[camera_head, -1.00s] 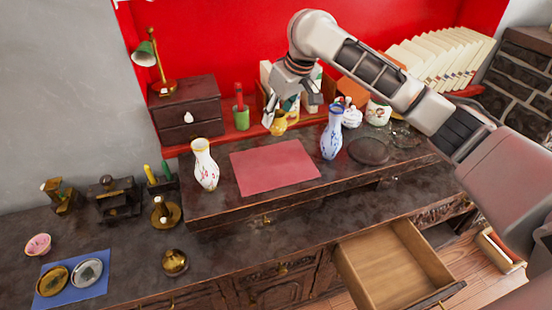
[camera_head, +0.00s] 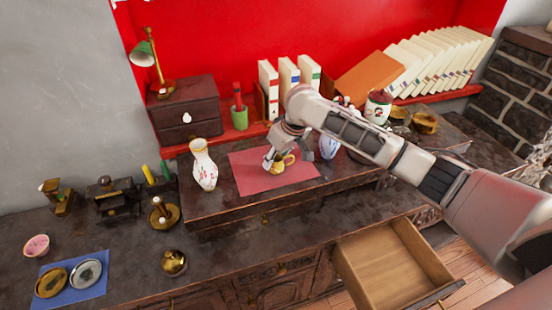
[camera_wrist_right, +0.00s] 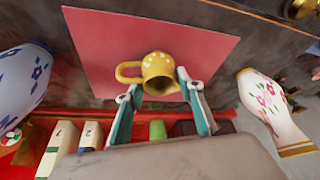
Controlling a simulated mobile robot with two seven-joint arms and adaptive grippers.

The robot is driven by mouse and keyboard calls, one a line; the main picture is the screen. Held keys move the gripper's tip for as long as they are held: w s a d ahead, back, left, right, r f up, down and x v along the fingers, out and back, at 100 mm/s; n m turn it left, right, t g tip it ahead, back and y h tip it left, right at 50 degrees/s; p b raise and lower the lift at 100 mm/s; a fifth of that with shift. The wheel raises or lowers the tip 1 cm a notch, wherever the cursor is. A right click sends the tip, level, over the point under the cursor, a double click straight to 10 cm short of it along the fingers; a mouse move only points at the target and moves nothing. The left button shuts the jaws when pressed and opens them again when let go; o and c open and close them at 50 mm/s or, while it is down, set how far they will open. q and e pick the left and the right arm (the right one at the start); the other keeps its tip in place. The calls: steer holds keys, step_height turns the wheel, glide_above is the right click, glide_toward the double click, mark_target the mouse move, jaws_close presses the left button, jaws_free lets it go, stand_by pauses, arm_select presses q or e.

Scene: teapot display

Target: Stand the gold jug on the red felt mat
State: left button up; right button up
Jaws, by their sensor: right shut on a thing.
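The gold jug (camera_head: 278,168) is over the red felt mat (camera_head: 253,181), a little right of its middle in the head view. In the right wrist view the jug (camera_wrist_right: 160,74) shows pale dots, its handle to the left and its open mouth in sight. My right gripper (camera_head: 270,160) is shut on the jug. Its two fingers (camera_wrist_right: 158,92) lie on either side of the jug. The mat (camera_wrist_right: 100,45) spreads behind the jug in the wrist view. I cannot tell if the jug's base touches the mat. My left gripper is not in view.
A white vase (camera_head: 204,165) stands left of the mat. A blue and white vase (camera_head: 328,147) stands close to its right, partly behind my right arm. Binders (camera_head: 289,75) stand at the back. A drawer (camera_head: 396,262) is open at the front right.

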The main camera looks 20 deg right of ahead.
steer(key=shift+f, duration=0.25)
steer(key=o, duration=1.2)
steer(key=shift+c, duration=0.2)
steer(key=shift+r, duration=0.3)
steer(key=v, duration=1.1)
steer(key=shift+r, duration=0.3)
steer(key=shift+s, duration=0.15)
